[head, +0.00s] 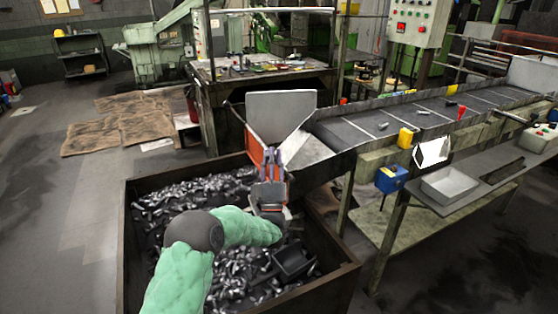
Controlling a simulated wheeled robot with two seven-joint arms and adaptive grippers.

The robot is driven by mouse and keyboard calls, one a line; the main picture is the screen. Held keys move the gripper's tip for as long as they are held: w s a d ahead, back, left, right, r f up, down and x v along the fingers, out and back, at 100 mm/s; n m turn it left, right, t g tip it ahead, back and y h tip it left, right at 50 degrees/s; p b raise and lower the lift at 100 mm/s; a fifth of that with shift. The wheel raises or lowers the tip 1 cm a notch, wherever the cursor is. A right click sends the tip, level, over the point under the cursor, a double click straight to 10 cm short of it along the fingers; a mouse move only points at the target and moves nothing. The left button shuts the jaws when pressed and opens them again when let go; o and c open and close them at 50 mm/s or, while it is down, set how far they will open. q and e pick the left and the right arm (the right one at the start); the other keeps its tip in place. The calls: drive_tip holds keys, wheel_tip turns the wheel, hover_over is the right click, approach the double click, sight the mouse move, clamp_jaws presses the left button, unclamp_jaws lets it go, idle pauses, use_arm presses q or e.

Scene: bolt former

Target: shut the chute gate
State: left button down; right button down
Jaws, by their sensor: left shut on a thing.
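The chute (304,151) is a grey metal trough at the left end of the conveyor, above a bin. A grey plate, which looks like the chute gate (281,112), stands raised and tilted at the chute's mouth. An orange-red strip (254,148) runs down its left side. My left gripper (271,163) is at the lower end of the plate, beside the orange strip, and is shut on a part there. The fingers hide the exact grip point. My right gripper is out of view.
The dark bin (340,284) under the chute holds many metal bolts and a black scoop (292,262). The conveyor (430,112) runs back to the right. A bench with a grey tray (449,185) and a blue container (391,178) stands at right. Open floor lies left.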

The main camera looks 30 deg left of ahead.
use_arm(q)
drive_tip(key=shift+a+f+n+g+y, duration=0.15)
drive_tip(key=shift+f+n+g+y, duration=0.2)
drive_tip(key=shift+f+n, duration=0.2)
drive_tip(key=c, duration=1)
unclamp_jaws()
drive_tip(key=shift+f, duration=0.1)
drive_tip(key=shift+c, duration=0.2)
drive_tip(key=shift+w+a, duration=0.1)
drive_tip(key=shift+w, duration=0.05)
drive_tip(key=shift+r, duration=0.3)
drive_tip(key=v, duration=1.2)
drive_tip(key=shift+f, duration=0.15)
